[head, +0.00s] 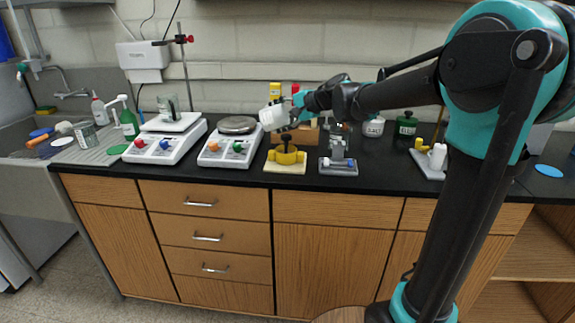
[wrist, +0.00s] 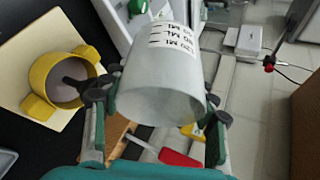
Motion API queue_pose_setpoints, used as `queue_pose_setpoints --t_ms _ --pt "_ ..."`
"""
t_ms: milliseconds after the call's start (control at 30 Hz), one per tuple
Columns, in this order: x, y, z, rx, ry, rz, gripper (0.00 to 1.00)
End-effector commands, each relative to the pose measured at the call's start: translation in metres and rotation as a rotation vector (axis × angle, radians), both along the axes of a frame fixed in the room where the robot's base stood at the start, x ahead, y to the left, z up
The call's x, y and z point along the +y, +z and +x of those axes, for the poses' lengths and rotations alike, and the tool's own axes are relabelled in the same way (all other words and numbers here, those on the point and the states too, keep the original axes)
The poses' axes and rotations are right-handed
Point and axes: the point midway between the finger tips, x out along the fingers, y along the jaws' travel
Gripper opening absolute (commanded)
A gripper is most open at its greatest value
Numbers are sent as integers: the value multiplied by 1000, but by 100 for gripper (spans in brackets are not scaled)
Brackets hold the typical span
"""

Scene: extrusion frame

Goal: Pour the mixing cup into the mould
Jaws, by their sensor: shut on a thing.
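The mixing cup (head: 272,117) is white and translucent, with printed ML marks that show in the wrist view (wrist: 160,70). My gripper (head: 289,119) is shut on its sides, with a dark finger pad on each side in the wrist view (wrist: 160,101). The cup is tilted well over in the head view, above and a little left of the mould. The mould (head: 286,156) is a yellow round cup with side lugs on a cream board (head: 284,168). In the wrist view the mould (wrist: 42,75) lies left of the cup, apart from it. The cup's contents cannot be made out.
A hot plate (head: 228,151) and a balance (head: 165,143) stand left of the mould. A grey stand (head: 339,168) is close on its right. A wooden block (head: 305,134) is behind. Green and white bottles (head: 406,124) stand farther right on the black bench.

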Motion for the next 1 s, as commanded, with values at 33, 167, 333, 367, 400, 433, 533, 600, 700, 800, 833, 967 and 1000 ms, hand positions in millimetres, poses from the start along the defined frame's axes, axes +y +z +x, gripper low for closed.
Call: queue_pose_setpoints --t_ms 33,167,333,367,400,433,533,600,700,800,833,967,1000 --pt "2 3 -1 1 2 -31 38" --pt "3 8 -1 4 2 -115 38" --pt "4 13 -1 7 3 -224 38" --pt "4 14 -1 8 3 -243 38" --pt "4 15 0 8 4 -268 38" --pt "4 13 0 10 3 -286 38" --pt "4 11 0 11 4 -350 38" --pt "4 9 0 14 4 -395 38" --pt "6 9 0 16 4 -457 38" --pt "8 9 0 17 5 -523 38" --pt "8 9 0 18 5 -542 38" --pt "15 2 0 20 6 -625 38" --pt "18 -1 0 22 5 -652 38"
